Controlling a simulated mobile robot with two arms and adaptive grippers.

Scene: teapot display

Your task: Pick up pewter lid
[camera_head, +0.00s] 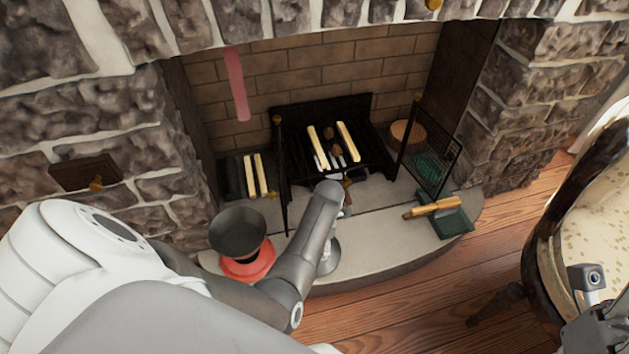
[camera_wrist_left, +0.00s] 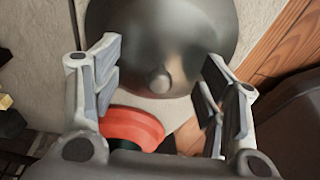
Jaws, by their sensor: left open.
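The pewter lid (camera_wrist_left: 160,35) is a smooth dark grey dome with a small round knob at its near side in the left wrist view. My left gripper (camera_wrist_left: 163,62) is open, with one finger on each side of the knob and nothing held. I cannot tell how far the fingertips are above the lid. In the head view my left arm reaches over the hearth and hides most of the left gripper; a pale grey rounded shape beside the arm may be the lid. My right gripper (camera_head: 597,310) shows only partly at the lower right edge.
A red base with a dark grey bowl (camera_head: 240,236) stands left of my arm on the stone hearth (camera_head: 390,245). A fire grate, a dark screen (camera_head: 432,150) and a green dustpan (camera_head: 452,222) are behind and right. A round table (camera_head: 590,230) is at right.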

